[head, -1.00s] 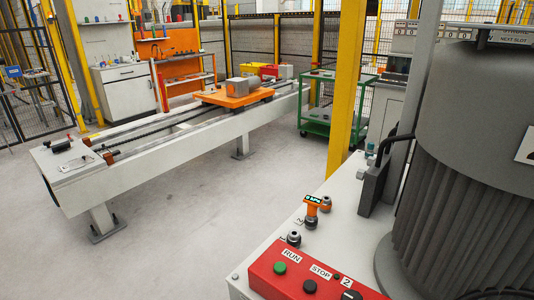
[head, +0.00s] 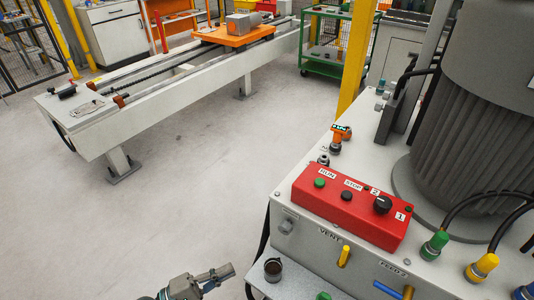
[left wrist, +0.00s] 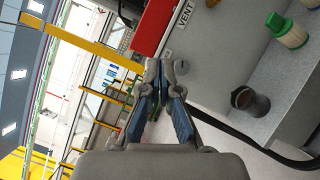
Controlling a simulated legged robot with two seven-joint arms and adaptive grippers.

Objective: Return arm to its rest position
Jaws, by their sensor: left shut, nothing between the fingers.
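My left gripper (head: 228,271) shows at the bottom of the head view, over the floor and left of the white machine cabinet. It is shut and empty. In the left wrist view its two blue-grey fingers (left wrist: 164,70) meet at the tips, with nothing between them. The fingertips appear in front of the cabinet's side below the red control box, apart from it as far as I can tell. My right gripper is in neither view.
The red control box (head: 349,215) sits on the white cabinet (head: 310,240). A dark cup (head: 273,268) stands on a low ledge right of my gripper; it also shows in the wrist view (left wrist: 250,101). A long rail bench (head: 190,97) stands behind. Open floor lies between.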

